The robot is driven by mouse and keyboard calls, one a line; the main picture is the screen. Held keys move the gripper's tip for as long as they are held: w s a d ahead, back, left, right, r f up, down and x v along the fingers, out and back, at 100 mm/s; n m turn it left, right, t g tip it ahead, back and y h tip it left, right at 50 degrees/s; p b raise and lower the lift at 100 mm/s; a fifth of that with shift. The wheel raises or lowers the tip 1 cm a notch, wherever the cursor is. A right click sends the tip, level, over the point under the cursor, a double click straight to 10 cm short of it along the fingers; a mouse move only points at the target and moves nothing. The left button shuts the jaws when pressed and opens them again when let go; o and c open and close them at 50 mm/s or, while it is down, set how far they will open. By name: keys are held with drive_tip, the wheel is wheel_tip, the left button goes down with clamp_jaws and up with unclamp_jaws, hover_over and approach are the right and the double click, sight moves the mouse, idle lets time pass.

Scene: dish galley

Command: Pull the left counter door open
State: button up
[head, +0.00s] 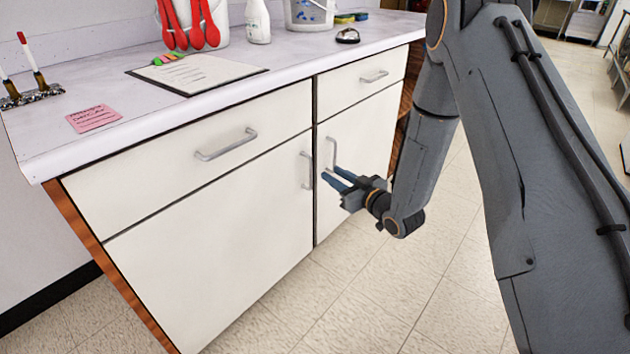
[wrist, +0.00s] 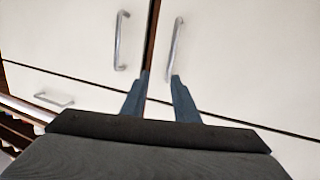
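The left counter door (head: 215,235) is a cream panel, shut, with a grey vertical bar handle (head: 308,170) near its right edge. My gripper (head: 329,175) is open and empty, in front of the counter near the seam between the doors. In the wrist view the picture is turned over, so the left door (wrist: 245,65) is on the right. Its handle (wrist: 174,48) ends close to the right fingertip of my gripper (wrist: 160,78). I cannot tell whether they touch. The handle does not appear gripped.
The right door (head: 362,145) is shut; its handle (head: 331,153) is close to my fingers. Shut drawers (head: 190,165) sit above the doors. The countertop (head: 250,88) holds a clipboard (head: 197,73), a pink note (head: 93,118) and a bell (head: 348,36). The tiled floor (head: 345,300) in front is clear.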

sight(311, 167)
drive_tip(key=shift+y, duration=0.9)
drive_tip(key=x, duration=0.2)
drive_tip(key=b+x, duration=0.1)
drive_tip(key=x, duration=0.2)
drive_tip(key=a+f+x, duration=0.1)
drive_tip(key=x, duration=0.2)
drive_tip(key=shift+s+f+b, duration=0.1)
drive_tip(key=shift+s+b, duration=0.25)
drive_tip(key=shift+c, duration=0.3)
clamp_jaws()
